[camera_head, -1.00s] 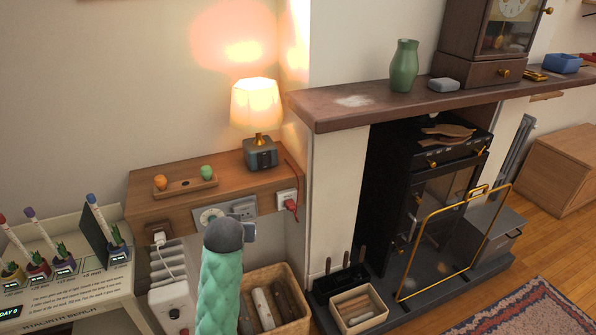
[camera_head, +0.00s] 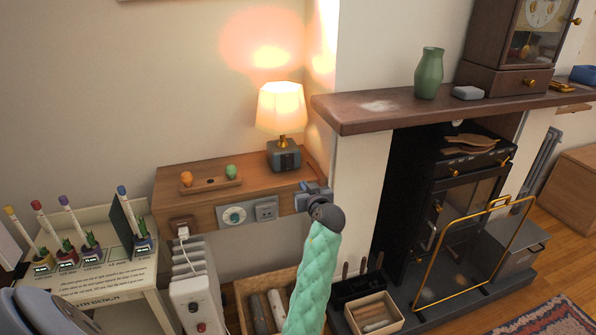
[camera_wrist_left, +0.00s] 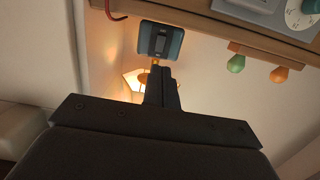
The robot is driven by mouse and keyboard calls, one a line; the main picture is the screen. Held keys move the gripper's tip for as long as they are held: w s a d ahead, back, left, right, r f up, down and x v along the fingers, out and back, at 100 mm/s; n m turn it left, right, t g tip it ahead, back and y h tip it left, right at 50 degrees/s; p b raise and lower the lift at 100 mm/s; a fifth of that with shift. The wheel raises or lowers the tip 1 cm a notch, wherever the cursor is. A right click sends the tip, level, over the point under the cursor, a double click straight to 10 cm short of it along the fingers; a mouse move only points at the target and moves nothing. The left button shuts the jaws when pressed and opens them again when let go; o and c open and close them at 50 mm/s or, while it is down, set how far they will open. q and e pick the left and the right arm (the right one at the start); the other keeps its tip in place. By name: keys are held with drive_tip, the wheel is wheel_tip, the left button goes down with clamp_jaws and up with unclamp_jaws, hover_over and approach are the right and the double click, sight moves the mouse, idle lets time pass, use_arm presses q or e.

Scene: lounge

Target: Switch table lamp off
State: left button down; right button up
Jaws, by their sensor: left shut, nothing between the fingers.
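The table lamp (camera_head: 281,110) stands on the right end of the wooden wall shelf (camera_head: 190,172). Its cream shade glows and lights the wall. Its grey box base (camera_head: 284,156) has a dark panel on the front. My left gripper (camera_head: 310,193) is in front of the shelf's right end, below and right of the base and apart from it. In the left wrist view the picture is upside down; the lamp base (camera_wrist_left: 160,40) is beyond the shut, empty fingers (camera_wrist_left: 161,78), which partly hide the lit shade (camera_wrist_left: 133,82). My right gripper does not show.
A wooden tray (camera_head: 210,187) with an orange and a green bulb is on the shelf's left part. A dial (camera_head: 234,215) and sockets are on its front. A log box (camera_head: 247,310) stands below.

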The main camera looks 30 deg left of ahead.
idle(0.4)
use_arm(q)
drive_tip(key=p, duration=0.3)
approach(289, 166)
drive_tip(key=x, duration=0.5)
drive_tip(key=shift+r, duration=0.1)
drive_tip(key=shift+w+a, duration=0.45)
drive_tip(key=shift+a, duration=0.05)
drive_tip(key=shift+w+a+f, duration=0.15)
drive_tip(key=shift+f, duration=0.1)
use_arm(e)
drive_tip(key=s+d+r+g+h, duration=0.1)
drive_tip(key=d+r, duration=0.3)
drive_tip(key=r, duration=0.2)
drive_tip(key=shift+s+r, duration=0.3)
